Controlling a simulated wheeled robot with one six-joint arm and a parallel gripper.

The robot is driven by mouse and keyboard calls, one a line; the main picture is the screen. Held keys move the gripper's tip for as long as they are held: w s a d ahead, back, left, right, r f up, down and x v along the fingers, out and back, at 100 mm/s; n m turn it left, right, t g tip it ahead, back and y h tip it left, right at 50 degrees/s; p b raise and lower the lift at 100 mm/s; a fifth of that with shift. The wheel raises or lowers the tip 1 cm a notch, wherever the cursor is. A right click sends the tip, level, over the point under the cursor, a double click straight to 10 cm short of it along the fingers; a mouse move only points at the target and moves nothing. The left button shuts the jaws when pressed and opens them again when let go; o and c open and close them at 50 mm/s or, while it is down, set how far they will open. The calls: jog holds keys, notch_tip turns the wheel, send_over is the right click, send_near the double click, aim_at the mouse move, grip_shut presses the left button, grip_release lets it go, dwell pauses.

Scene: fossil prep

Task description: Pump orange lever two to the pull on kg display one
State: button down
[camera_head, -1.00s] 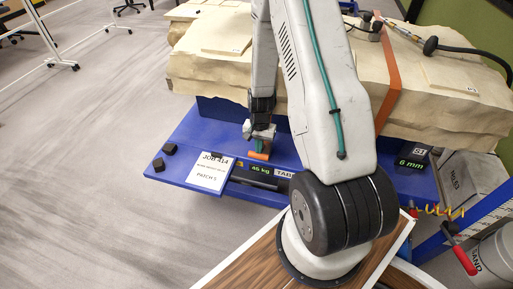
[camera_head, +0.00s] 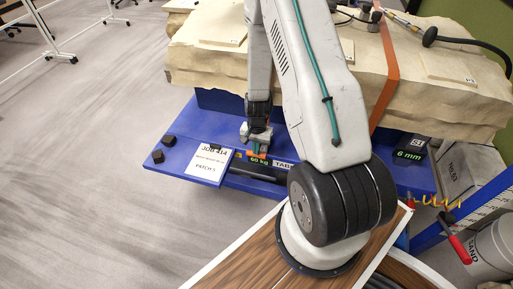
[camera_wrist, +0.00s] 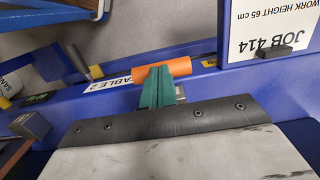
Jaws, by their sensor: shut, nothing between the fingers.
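The orange lever handle (camera_wrist: 178,67) shows in the wrist view as a short cylinder beside the TABLE 2 label (camera_wrist: 108,83). My gripper (camera_wrist: 160,88) is shut with empty green fingers. Its tips overlap the handle's near side; I cannot tell if they touch. In the head view my gripper (camera_head: 257,149) is just above the orange handle (camera_head: 256,156), which is partly hidden.
A white JOB 414 card (camera_head: 208,162) lies on the blue table (camera_head: 185,125), with black knobs (camera_head: 158,157) to its left. A large strapped stone block (camera_head: 205,65) stands behind. A 6 mm display (camera_head: 410,155) is to the right.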

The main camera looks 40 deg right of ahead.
jog(key=shift+s+a, duration=0.25)
jog(key=s+a+r, duration=0.2)
jog(key=a+r, duration=0.1)
jog(key=r, duration=0.5)
jog(key=shift+a+r, duration=0.35)
dwell(1.4)
jog(key=s+a+r+n, duration=0.4)
jog(key=s+r, duration=0.2)
jog(key=r, duration=0.6)
jog(key=s+a+r+n+t, duration=0.1)
jog(key=s+a+r+n, duration=0.2)
jog(key=r, duration=0.9)
jog(key=s+a+r+n, duration=0.4)
jog(key=s+a+r, duration=0.2)
jog(key=s+r, duration=0.3)
jog(key=shift+s+a+r+n+t+h, duration=0.15)
jog(key=shift+r+n+t+h, duration=0.2)
jog(key=shift+r, duration=1.05)
jog(key=shift+s, duration=0.1)
